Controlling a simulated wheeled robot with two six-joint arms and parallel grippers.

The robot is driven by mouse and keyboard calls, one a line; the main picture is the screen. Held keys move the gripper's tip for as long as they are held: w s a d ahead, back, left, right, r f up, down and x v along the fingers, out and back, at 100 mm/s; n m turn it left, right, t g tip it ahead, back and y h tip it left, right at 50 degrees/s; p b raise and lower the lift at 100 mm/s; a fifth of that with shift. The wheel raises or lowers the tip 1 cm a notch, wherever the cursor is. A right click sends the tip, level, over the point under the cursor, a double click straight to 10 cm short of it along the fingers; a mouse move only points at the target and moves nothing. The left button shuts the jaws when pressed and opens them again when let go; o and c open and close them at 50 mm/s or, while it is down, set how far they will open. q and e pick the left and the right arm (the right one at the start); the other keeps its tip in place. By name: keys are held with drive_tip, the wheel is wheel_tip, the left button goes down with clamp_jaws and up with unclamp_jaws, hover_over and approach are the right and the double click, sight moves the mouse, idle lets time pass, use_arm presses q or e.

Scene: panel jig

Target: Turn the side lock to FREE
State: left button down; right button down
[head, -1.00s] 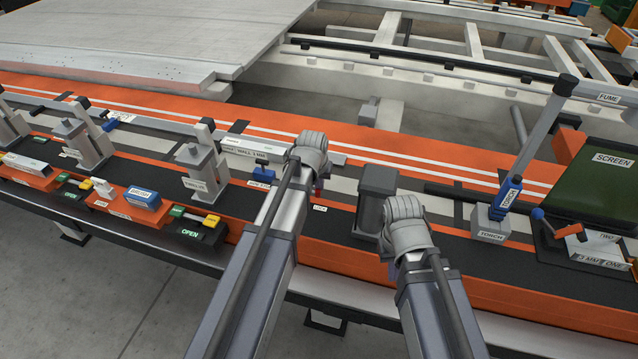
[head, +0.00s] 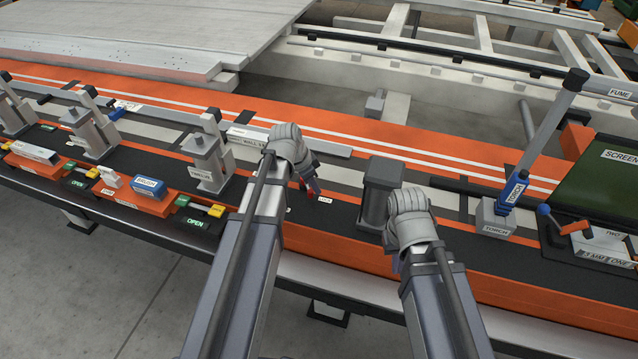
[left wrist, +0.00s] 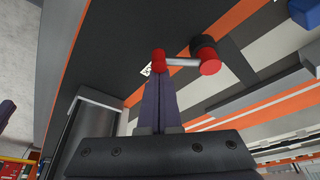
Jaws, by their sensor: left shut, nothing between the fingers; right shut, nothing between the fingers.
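The side lock is a small lever with red ends and a pale bar. In the left wrist view its red knob (left wrist: 158,57) is just beyond my fingertips, and its red pivot end (left wrist: 209,66) is to the right. In the head view only a bit of red (head: 304,186) shows beside the LOCK label (head: 324,199). My left gripper (head: 317,190) is shut and empty at the knob; its purple fingers (left wrist: 167,84) appear to reach or nearly touch it. My right gripper (head: 398,262) is shut and empty, its fingers mostly hidden behind its wrist.
A dark grey post (head: 380,190) stands between my two grippers. The torch in its stand (head: 495,218) and the screen (head: 622,178) are to the right. Clamps (head: 208,165) and blocks with OPEN labels stand to the left. Orange rails edge the bench.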

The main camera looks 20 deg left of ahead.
use_arm(q)
drive_tip(key=a+m, duration=0.1)
drive_tip(key=m, duration=0.1)
drive_tip(key=s+a+m+g, duration=0.1)
drive_tip(key=m, duration=0.1)
drive_tip(key=shift+s+h, duration=0.15)
drive_tip(key=shift+h, duration=0.25)
drive_tip(key=shift+s+a, duration=0.25)
drive_tip(key=shift+a, duration=0.45)
drive_tip(key=shift+d, duration=0.55)
drive_tip(key=shift+w+d, duration=0.2)
drive_tip(key=shift+d, duration=1)
drive_tip(key=shift+d+r+p, duration=0.25)
drive_tip(key=shift+r+p, duration=0.3)
drive_tip(key=shift+r, duration=0.05)
drive_tip(key=w+p+v, duration=0.1)
drive_tip(key=p+v, duration=0.7)
drive_tip(key=shift+a+r, duration=0.35)
drive_tip(key=shift+r, duration=0.05)
